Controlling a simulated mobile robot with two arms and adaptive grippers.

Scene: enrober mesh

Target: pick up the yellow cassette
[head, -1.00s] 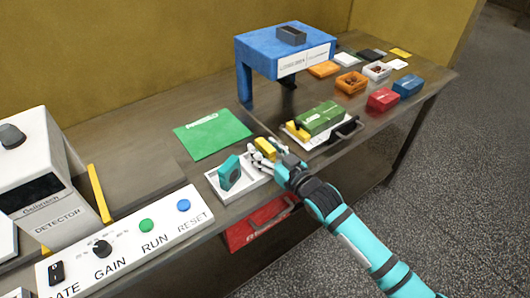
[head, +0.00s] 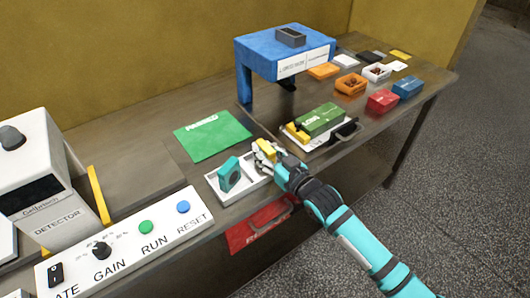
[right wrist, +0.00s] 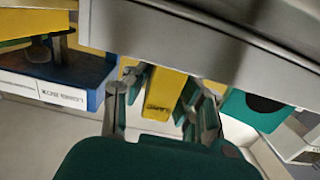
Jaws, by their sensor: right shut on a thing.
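The yellow cassette (head: 265,147) is at the right end of the white two-part tray (head: 213,183) in the head view. My right gripper (head: 266,154) is shut on it, with fingers around its sides. In the right wrist view the yellow cassette (right wrist: 163,93) stands between the two fingers (right wrist: 160,112), its dark label partly visible. The gripper hides part of the cassette and of the tray's right end in the head view. I cannot tell whether the cassette touches the tray floor. My left gripper is not in view.
A teal cassette (head: 229,173) stands in the tray's left part, close to the gripper. A green box (head: 320,119) and a yellow piece lie on a white tray to the right. A blue stand (head: 270,51) is behind. A red bin (head: 250,229) hangs below the table edge.

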